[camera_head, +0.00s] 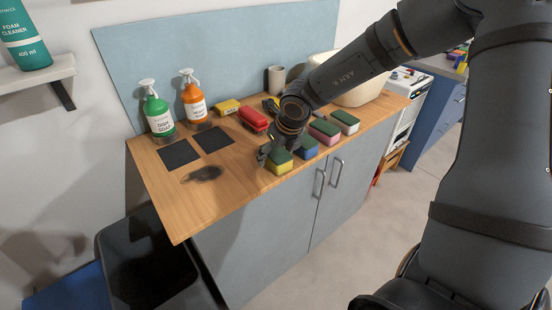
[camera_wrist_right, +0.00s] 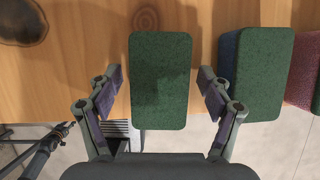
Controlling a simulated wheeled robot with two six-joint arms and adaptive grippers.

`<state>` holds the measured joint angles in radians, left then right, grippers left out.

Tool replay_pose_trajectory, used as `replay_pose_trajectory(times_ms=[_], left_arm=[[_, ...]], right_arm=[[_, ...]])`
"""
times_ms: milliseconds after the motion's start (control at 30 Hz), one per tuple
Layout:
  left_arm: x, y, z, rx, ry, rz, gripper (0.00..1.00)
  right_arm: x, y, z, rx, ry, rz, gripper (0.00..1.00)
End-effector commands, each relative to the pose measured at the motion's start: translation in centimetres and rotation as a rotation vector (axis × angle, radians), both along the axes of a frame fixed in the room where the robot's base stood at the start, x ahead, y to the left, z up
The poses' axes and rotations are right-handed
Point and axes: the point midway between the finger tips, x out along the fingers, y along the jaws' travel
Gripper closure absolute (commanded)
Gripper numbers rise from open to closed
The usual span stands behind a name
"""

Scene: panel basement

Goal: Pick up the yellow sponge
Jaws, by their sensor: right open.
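The yellow sponge (camera_head: 279,167), with a green top, lies near the front edge of the wooden counter in the head view. It is leftmost in a row of sponges. My right gripper (camera_head: 274,150) is right over it and partly hides it. In the right wrist view a green sponge top (camera_wrist_right: 160,80) lies between the open fingers of my right gripper (camera_wrist_right: 160,92), with a gap on each side. Its sides are hidden there, so its yellow does not show.
The blue sponge (camera_head: 306,149) stands close to the right, then a pink one (camera_head: 324,133) and a white one (camera_head: 345,121). Soap bottles (camera_head: 158,116) and dark mats (camera_head: 179,154) are at the left. The counter's (camera_head: 222,190) front left is bare. A black bin (camera_head: 128,240) stands below.

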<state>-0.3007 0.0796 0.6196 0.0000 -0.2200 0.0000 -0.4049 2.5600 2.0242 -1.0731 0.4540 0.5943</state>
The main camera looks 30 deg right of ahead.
Motion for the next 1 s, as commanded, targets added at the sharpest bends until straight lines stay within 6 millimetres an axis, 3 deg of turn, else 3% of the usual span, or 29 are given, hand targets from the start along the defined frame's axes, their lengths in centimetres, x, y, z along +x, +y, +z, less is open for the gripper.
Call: replay_pose_trajectory(times_ms=[333, 633, 1000], left_arm=[[0.04, 0.00, -0.15, 0.000, -0.001, 0.000, 0.60], [0.08, 0.00, -0.14, 0.000, -0.001, 0.000, 0.60], [0.11, 0.00, -0.03, 0.000, -0.002, 0.000, 0.60]], right_arm=[[0.00, 0.00, -0.05, 0.000, 0.000, 0.000, 0.21], [0.00, 0.00, -0.07, 0.000, 0.000, 0.000, 0.60], [-0.03, 0.01, -0.01, 0.000, 0.001, 0.000, 0.60]])
